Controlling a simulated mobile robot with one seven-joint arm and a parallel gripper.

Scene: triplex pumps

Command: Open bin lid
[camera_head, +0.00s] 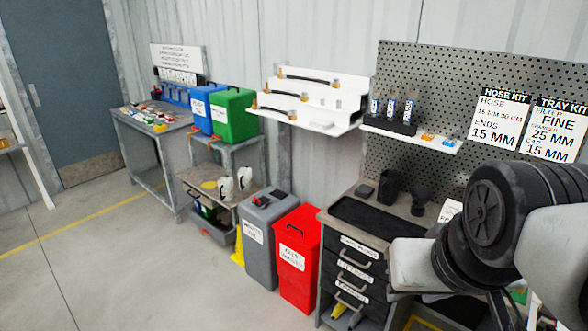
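A red bin (298,280) with a white label reading something like "oily waste" stands on the floor at the middle. Its red lid (297,222) looks shut. Blue (199,110) and green (235,118) lidded boxes sit higher up on a stand behind, to the left. The task does not say which bin. My arm's links fill the lower right; my gripper's fingers do not show.
A drawer cabinet (352,273) stands close on the red bin's right. A low cart (203,183) and a bench (141,120) stand to the left. A white stepped shelf (311,100) hangs above the bins. The floor (120,270) in front and left is clear.

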